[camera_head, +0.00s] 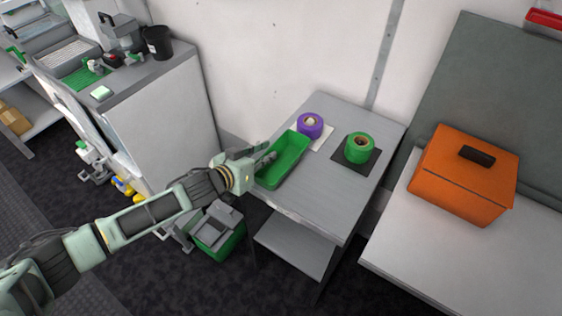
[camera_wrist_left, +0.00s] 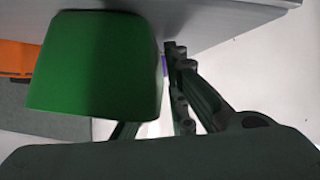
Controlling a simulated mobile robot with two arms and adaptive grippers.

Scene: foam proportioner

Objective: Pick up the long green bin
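The long green bin (camera_head: 284,160) lies on the grey table, its length running away from the front left edge. My left gripper (camera_head: 268,155) is at the bin's left long side, with its dark fingertips by the upper rim. In the left wrist view the bin's green end (camera_wrist_left: 95,65) fills the left part. One finger of my left gripper (camera_wrist_left: 160,95) shows to the right of it; the other is mostly hidden behind the bin. The fingers look spread apart. Whether they touch the bin is hard to tell. My right gripper is in neither view.
A purple tape roll (camera_head: 310,125) and a green tape roll (camera_head: 359,148) stand on the grey table (camera_head: 325,195) behind and right of the bin. An orange box (camera_head: 465,175) sits on the right-hand table. A grey and green container (camera_head: 217,232) is on the floor.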

